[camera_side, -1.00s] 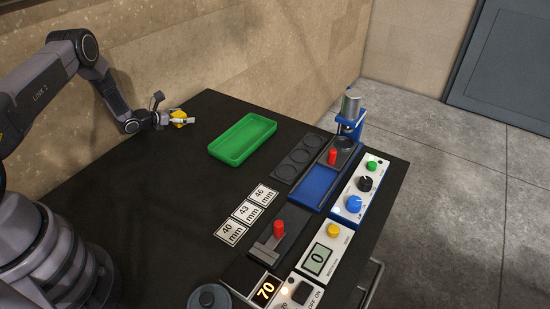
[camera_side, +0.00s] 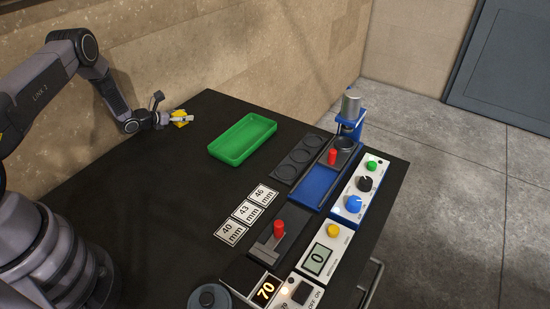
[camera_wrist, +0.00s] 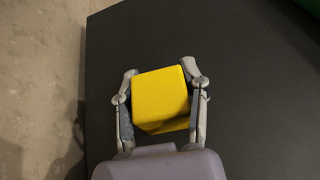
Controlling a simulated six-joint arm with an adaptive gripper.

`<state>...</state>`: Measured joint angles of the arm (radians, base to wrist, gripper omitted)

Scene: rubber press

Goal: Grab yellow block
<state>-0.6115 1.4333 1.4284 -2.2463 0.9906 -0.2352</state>
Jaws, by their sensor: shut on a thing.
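The yellow block (camera_wrist: 160,97) is between the two fingers of my gripper (camera_wrist: 160,85) in the wrist view. My gripper is shut on it, with a finger along its left and right sides. In the side view the yellow block (camera_side: 179,115) shows at the tip of my gripper (camera_side: 180,119), near the wall at the table's far left edge. One finger covers part of the block there. I cannot tell whether the block touches the table or is held above it.
A green tray (camera_side: 215,149) stands to the right of my gripper on the black table (camera_side: 165,205). Further right are a blue press (camera_side: 349,128), red-handled fixtures, control boxes and size cards (camera_side: 246,211). The wall (camera_side: 225,45) is close behind my gripper. The table between gripper and tray is clear.

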